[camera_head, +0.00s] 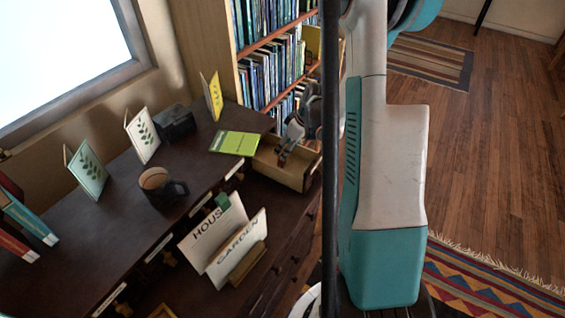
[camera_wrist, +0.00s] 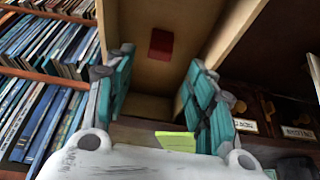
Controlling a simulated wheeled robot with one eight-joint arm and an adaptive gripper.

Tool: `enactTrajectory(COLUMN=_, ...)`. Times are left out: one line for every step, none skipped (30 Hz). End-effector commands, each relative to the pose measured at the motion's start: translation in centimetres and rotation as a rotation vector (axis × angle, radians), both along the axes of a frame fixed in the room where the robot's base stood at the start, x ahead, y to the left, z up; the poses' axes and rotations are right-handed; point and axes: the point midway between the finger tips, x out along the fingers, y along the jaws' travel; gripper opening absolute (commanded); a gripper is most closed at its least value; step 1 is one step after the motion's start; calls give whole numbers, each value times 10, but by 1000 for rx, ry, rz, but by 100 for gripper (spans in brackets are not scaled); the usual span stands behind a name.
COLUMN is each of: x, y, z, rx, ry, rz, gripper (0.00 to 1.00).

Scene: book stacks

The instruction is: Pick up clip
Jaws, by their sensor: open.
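A small dark-red block, likely the clip (camera_wrist: 161,44), lies on the floor of an open wooden drawer in the wrist view. Its exact shape is hard to tell. In the head view a small red patch (camera_head: 282,158) shows in the drawer (camera_head: 284,174), just below my gripper (camera_head: 291,139). In the wrist view my gripper (camera_wrist: 155,95) is open, with its teal fingers wide apart and nothing between them. The red block appears beyond the fingertips, between their lines, apart from both.
The drawer's side walls (camera_wrist: 235,28) stand close around the fingers. A yellow-green booklet (camera_head: 234,142) lies on the dark desktop beside the drawer. A dark mug (camera_head: 165,190), upright cards (camera_head: 142,136) and a black box (camera_head: 175,122) stand farther left. A full bookcase (camera_head: 270,70) is behind.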

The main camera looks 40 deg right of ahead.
Motion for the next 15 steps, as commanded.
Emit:
enactTrajectory(x=3, y=1, z=-8, rx=0, ry=0, rz=1, gripper=50)
enactTrajectory(x=4, y=2, z=-11, rx=-1, ry=0, rz=2, gripper=50)
enactTrajectory(x=5, y=2, z=-13, rx=-1, ry=0, rz=2, gripper=50)
enactTrajectory(x=5, y=2, z=-15, rx=-1, ry=1, rz=2, gripper=50)
enactTrajectory(x=6, y=2, z=-16, rx=-1, ry=1, rz=2, gripper=50)
enactTrajectory(x=6, y=3, z=-17, rx=-1, ry=1, rz=2, gripper=50)
enactTrajectory(x=6, y=3, z=-18, rx=-1, ry=1, rz=2, gripper=50)
enactTrajectory(x=7, y=3, z=-19, rx=-1, ry=1, rz=2, gripper=50)
enactTrajectory(x=7, y=3, z=-21, rx=-1, ry=1, rz=2, gripper=50)
enactTrajectory(x=8, y=3, z=-24, rx=-1, ry=1, rz=2, gripper=50)
enactTrajectory(x=8, y=2, z=-27, rx=-1, ry=1, rz=2, gripper=50)
enactTrajectory(x=9, y=2, z=-32, rx=-1, ry=1, rz=2, gripper=50)
enactTrajectory(x=10, y=2, z=-37, rx=-1, ry=1, rz=2, gripper=50)
enactTrajectory(x=11, y=2, z=-41, rx=-1, ry=1, rz=2, gripper=50)
enactTrajectory(x=12, y=2, z=-48, rx=-1, ry=1, rz=2, gripper=50)
